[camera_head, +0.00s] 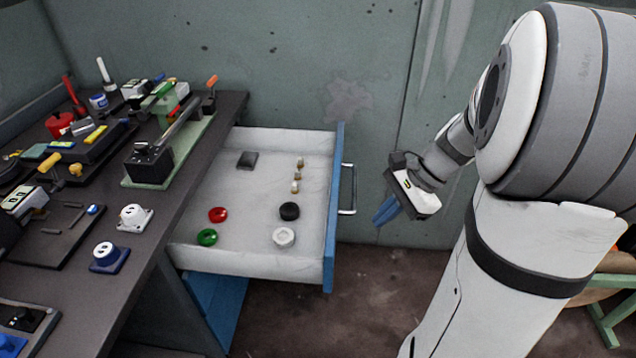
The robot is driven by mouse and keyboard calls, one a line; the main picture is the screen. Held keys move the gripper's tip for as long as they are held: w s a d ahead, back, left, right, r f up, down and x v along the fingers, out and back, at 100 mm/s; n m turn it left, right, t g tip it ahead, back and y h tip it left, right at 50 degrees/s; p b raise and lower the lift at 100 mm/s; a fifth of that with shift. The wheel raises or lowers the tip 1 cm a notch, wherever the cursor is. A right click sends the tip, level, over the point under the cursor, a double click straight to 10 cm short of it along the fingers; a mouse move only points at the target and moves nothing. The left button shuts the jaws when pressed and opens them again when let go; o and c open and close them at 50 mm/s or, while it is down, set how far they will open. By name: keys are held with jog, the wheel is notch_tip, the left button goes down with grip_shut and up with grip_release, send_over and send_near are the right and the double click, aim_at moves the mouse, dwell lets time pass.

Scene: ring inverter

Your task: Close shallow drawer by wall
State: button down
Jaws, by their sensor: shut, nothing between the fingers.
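The shallow drawer (255,262) is pulled out to the right from under the dark workbench, near the back wall. It has pale inner walls and floor, a blue front panel (333,220) and a metal bar handle (348,190) on the outer face. Red, green, black and white round parts, a dark block and several small brass pieces lie inside. My gripper (384,213) is to the right of the handle, apart from it, with its blue fingers together and pointing down-left. Nothing shows between the fingers.
The workbench (138,248) at left carries tools, sockets and a green-based lever device (165,155). The green-grey wall (300,60) stands close behind the drawer and gripper. Brown floor (320,325) is open below the drawer front. A green-framed stool (608,315) is partly visible at lower right.

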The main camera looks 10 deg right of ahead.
jog(key=w+d+f+m+t+y+b, duration=0.2)
jog(key=w+d+f+m+b, duration=0.15)
jog(key=d+f+m, duration=0.35)
jog(key=w+a+f+n+b, duration=0.1)
jog(key=a+f+b, duration=0.3)
jog(key=a+f, duration=0.4)
jog(key=w+a, duration=0.1)
jog(key=a, duration=0.2)
jog(key=shift+w+a+f, duration=0.15)
jog(key=shift+w+a, duration=0.2)
jog(key=shift+a, duration=0.05)
